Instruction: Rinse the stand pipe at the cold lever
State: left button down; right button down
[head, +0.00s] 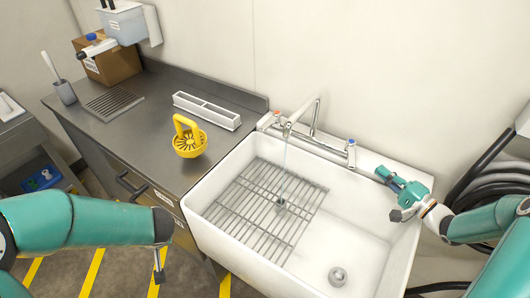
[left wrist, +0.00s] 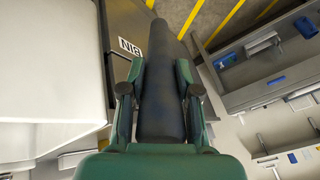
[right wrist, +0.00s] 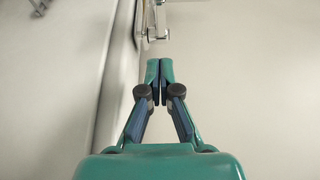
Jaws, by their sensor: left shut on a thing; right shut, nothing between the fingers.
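A white sink (head: 372,240) has a chrome tap (head: 313,120) on its back ledge. A thin water stream (head: 284,165) falls from the spout onto the wire rack (head: 250,215) in the sink. The blue-marked cold lever (head: 351,150) is at the tap's right end, the red-marked lever (head: 275,116) at its left. My right gripper (head: 383,172) is shut and empty, just right of the cold lever and apart from it. My left gripper (left wrist: 158,85) is shut on a dark tube, seemingly the stand pipe (left wrist: 160,50). In the head view my left arm is outside the sink's left front; the pipe is unclear there.
A steel counter (head: 140,115) left of the sink bears a yellow handled basket (head: 190,145), a white divided tray (head: 207,110) and a cardboard box (head: 113,65). A round drain (head: 338,275) is in the bare right part of the sink. Coiled hoses (head: 490,185) hang at the right.

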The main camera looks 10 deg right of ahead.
aim_at(355, 164)
jog(key=shift+w+a+p, duration=0.3)
jog(key=shift+w+a, duration=0.6)
jog(key=shift+a, duration=0.2)
jog(key=shift+w+a+p, duration=0.3)
jog(key=shift+w+a, duration=0.6)
jog(key=shift+a, duration=0.2)
jog(key=shift+a, duration=0.1)
jog(key=shift+w+a, duration=0.25)
jog(key=shift+a, duration=0.55)
jog(key=shift+s+d, duration=0.1)
